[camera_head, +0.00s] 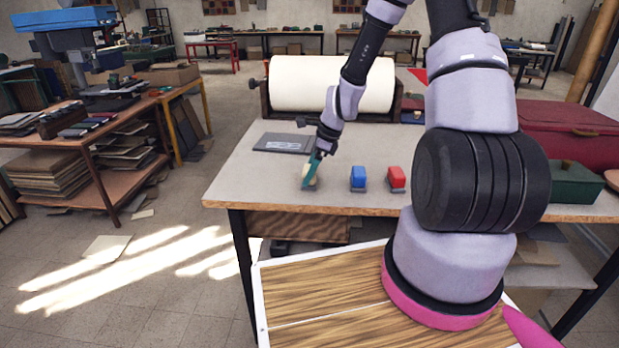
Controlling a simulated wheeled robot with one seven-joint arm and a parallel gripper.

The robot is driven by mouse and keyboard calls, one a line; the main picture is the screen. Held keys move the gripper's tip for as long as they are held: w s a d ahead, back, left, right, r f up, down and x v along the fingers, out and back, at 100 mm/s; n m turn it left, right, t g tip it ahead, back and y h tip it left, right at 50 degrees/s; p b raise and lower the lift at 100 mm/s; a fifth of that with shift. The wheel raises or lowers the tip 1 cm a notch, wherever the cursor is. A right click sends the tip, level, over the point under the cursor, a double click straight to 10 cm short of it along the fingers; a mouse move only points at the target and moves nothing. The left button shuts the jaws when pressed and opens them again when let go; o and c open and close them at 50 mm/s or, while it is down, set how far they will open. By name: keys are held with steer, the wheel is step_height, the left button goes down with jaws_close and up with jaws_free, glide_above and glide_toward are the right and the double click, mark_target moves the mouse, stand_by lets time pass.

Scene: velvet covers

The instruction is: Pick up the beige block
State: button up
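The beige block (307,179) is near the front edge of the grey table (245,181), at the left of a row of three blocks. My gripper (312,172) is low over the table at the beige block, and its teal finger covers the block's right part. The block's lower part meets a dark shape on the table. I cannot tell whether the fingers are closed on it, as the far finger is hidden. A blue block (358,176) and a red block (396,177) stand to the right, each with a dark base.
A large cream roll (330,84) lies at the back of the table. A flat dark panel (284,142) lies behind the beige block. A green box (572,182) and a dark red case (560,128) stand at the right. The table's front left is clear.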

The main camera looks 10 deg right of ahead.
steer(key=c, duration=0.7)
steer(key=shift+r, duration=5.05)
